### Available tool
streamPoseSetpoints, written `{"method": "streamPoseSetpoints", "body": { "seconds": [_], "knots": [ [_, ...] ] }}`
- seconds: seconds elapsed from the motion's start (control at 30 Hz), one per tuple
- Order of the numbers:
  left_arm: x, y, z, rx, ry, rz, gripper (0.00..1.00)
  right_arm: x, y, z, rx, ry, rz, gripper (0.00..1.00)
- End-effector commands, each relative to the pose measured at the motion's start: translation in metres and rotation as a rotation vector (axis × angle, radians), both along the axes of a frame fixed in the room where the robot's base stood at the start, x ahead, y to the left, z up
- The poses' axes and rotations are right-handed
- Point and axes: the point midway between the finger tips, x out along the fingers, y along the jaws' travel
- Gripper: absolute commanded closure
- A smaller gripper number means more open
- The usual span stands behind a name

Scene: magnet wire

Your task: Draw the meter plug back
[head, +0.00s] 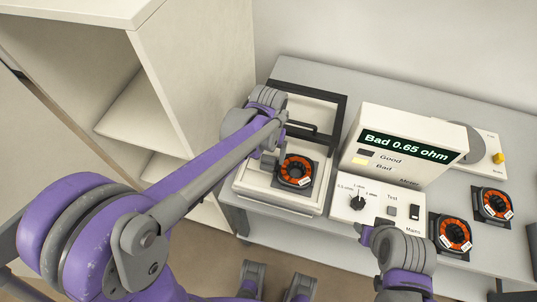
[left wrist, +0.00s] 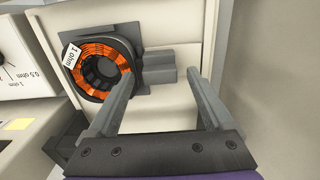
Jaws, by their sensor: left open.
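An orange-wound coil (head: 296,171) on a black square base sits in the white fixture (head: 283,207). In the left wrist view the coil (left wrist: 104,68) carries a "1 ohm" label. A grey stepped block (left wrist: 158,66) touches or nearly touches the base's side; it may be the meter plug, but I cannot be sure. My left gripper (head: 273,148) is over the fixture, beside the coil. In the left wrist view its fingers (left wrist: 163,82) are apart with nothing gripped, and the block lies beyond the tips. The meter (head: 408,143) reads "Bad 0.65 ohm". My right gripper (head: 372,236) is near the meter's front; its jaws are unclear.
A white unit with a yellow button (head: 498,158) stands behind. A shelf cabinet (head: 190,70) borders the bench's left.

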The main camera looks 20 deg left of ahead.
Motion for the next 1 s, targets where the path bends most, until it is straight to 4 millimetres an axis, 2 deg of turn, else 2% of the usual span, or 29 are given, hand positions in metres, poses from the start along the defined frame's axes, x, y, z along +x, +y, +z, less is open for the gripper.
{"method": "streamPoseSetpoints", "body": {
  "seconds": [0.33,0.8,1.0],
  "knots": [
    [0.0001,0.0001,-0.0038,0.000,0.000,0.000,0.17,-0.0001,0.0000,-0.0003,0.000,0.000,0.000,0.55],
    [0.0000,0.0000,-0.0035,0.000,0.000,0.000,1.00,0.0000,0.0000,-0.0002,0.000,0.000,0.000,0.55],
    [0.0000,0.0000,-0.0034,0.000,0.000,0.000,1.00,0.0000,0.0000,-0.0002,0.000,0.000,0.000,0.55]
  ]
}}
